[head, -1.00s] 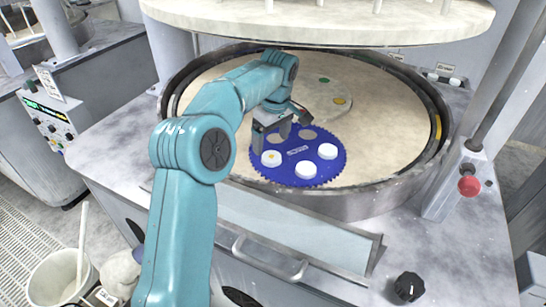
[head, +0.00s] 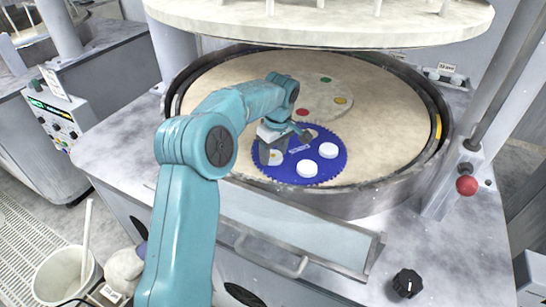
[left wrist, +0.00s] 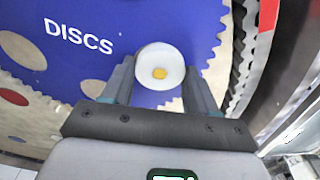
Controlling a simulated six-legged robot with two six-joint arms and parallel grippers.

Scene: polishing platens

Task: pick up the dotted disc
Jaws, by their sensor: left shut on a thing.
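The dotted disc (left wrist: 160,62) is white with a yellow dot and sits between the two fingers of my left gripper (left wrist: 158,78) in the left wrist view. In the head view the dotted disc (head: 276,157) shows only partly behind a finger. My left gripper (head: 270,154) is shut on it at the left part of the blue toothed carrier (head: 300,178). I cannot tell whether the disc is clear of the carrier. The carrier bears the word "DISCS" and has round holes. My right gripper is not in view.
Two plain white discs (head: 307,168) (head: 328,151) lie on the carrier to the right. A pale carrier (head: 322,98) with coloured dots lies behind it on the beige platen (head: 385,125). A raised rim (head: 375,198) surrounds the platen, and an upper plate (head: 330,28) hangs above.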

